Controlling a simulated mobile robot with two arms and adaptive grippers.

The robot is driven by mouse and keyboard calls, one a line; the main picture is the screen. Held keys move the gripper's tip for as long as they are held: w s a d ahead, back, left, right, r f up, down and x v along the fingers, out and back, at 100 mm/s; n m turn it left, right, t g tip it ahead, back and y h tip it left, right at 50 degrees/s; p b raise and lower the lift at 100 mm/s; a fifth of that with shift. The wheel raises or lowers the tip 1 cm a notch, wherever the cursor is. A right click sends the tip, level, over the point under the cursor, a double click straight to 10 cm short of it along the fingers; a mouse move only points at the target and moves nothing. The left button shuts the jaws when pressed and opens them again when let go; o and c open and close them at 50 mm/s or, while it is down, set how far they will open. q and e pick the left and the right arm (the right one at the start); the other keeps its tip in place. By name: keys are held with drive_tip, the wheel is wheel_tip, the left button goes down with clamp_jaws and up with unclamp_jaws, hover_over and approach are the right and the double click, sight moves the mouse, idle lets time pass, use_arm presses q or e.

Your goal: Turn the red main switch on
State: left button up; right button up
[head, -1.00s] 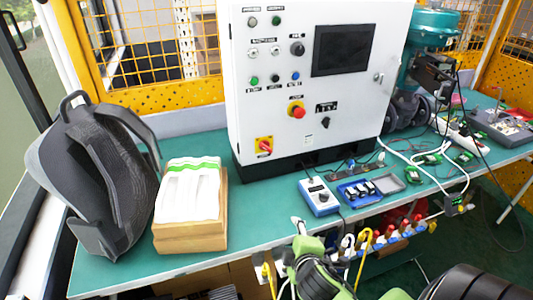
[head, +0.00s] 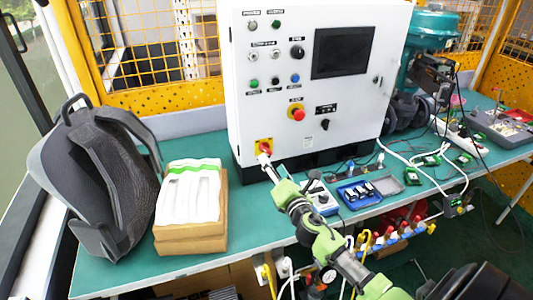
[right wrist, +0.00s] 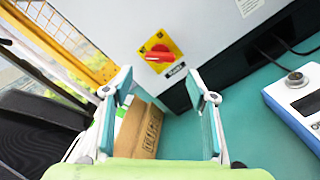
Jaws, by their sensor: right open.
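The red main switch (head: 265,147) is a red rotary handle on a yellow plate, low on the left of the white control cabinet's front. In the right wrist view the red switch (right wrist: 158,53) lies ahead, between and beyond the fingertips, its handle slanting. My right gripper (head: 265,160) is just in front of the switch in the head view and covers the plate's lower part. The right wrist view shows my right gripper (right wrist: 165,88) with its fingers wide apart and nothing between them; contact with the switch is not visible. My left gripper is out of view.
A red emergency button (head: 297,113) sits above and right of the switch on the white cabinet (head: 245,110). A cardboard box (head: 190,240) and a dark backpack (head: 95,180) stand to the left. A blue-and-white device (head: 325,205) lies near my right arm. The green bench (head: 240,255) is partly clear.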

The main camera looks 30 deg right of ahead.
sight(265, 149)
drive_tip(key=x, duration=0.7)
drive_tip(key=shift+s, duration=0.1)
drive_tip(key=c, duration=1.1)
